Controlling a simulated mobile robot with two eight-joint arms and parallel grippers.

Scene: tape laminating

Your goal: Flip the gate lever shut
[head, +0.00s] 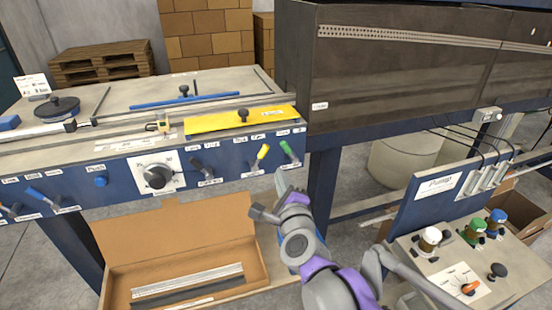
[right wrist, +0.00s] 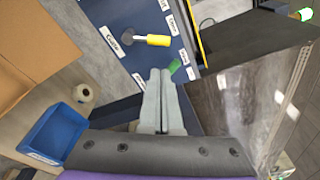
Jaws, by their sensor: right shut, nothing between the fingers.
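The blue front panel (head: 120,172) of the machine carries several levers with small labels that I cannot read surely, so I cannot tell which is the gate lever. A yellow-handled lever (head: 263,153) and a green-handled lever (head: 288,150) stand at its right end, both tilted. A dark lever (head: 203,166) is left of them. My right gripper (head: 279,180) is shut and empty, just below the green lever. In the right wrist view its closed fingertips (right wrist: 160,74) point at the green handle (right wrist: 175,66), with the yellow lever (right wrist: 153,40) beyond; contact cannot be told. My left gripper is out of view.
A black knob (head: 157,177) is on the panel. Below stands an open cardboard box (head: 180,232) with metal strips. A pump panel (head: 437,190) stands at right. The right wrist view shows a blue bin (right wrist: 55,133) and a tape roll (right wrist: 83,93).

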